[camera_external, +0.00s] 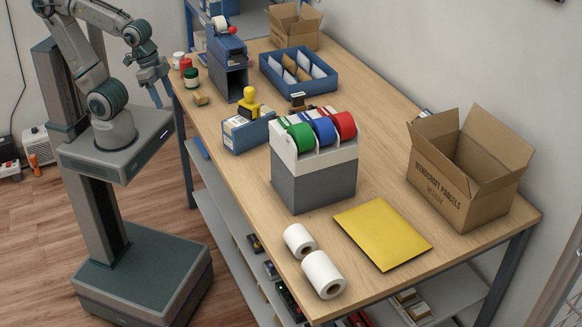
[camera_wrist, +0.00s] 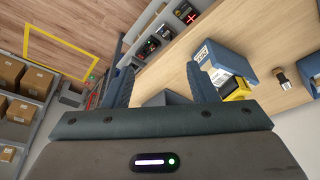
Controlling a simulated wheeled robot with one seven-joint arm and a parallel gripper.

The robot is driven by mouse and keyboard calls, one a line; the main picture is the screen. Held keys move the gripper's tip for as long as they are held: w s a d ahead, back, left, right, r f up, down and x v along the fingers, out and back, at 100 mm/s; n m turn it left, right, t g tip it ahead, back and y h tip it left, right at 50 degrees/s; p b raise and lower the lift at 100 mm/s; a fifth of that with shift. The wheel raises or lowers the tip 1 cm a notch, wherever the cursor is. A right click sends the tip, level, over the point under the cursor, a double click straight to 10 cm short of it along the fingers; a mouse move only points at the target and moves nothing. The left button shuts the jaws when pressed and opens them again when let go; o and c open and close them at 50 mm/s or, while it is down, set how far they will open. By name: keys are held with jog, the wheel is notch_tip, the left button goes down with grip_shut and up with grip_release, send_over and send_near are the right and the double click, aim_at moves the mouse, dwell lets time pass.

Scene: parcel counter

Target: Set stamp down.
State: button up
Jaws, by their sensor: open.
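A stamp with a yellow knob handle (camera_external: 249,97) stands upright at a blue box with a white label (camera_external: 250,134); I cannot tell whether it is in or behind it. Its yellow part also shows in the wrist view (camera_wrist: 241,87), right of my fingers. A second, dark-handled stamp (camera_external: 297,101) stands behind the tape dispenser; it seems to show in the wrist view (camera_wrist: 281,78). A small wooden piece (camera_external: 201,98) lies near the table's left edge. My gripper (camera_external: 160,94) is open and empty beside that edge; its two fingers are wide apart in the wrist view (camera_wrist: 162,84).
A tape dispenser (camera_external: 313,180) with green, blue and red rolls stands mid-table. White rolls (camera_external: 323,273), a yellow envelope (camera_external: 383,233) and an open carton (camera_external: 440,190) are in front and right. A blue tray (camera_external: 271,73) is behind. Small jars (camera_external: 191,77) stand near my gripper.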

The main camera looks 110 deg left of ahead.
aim_at(298, 95)
jog(key=shift+w, duration=0.1)
dwell(0.3)
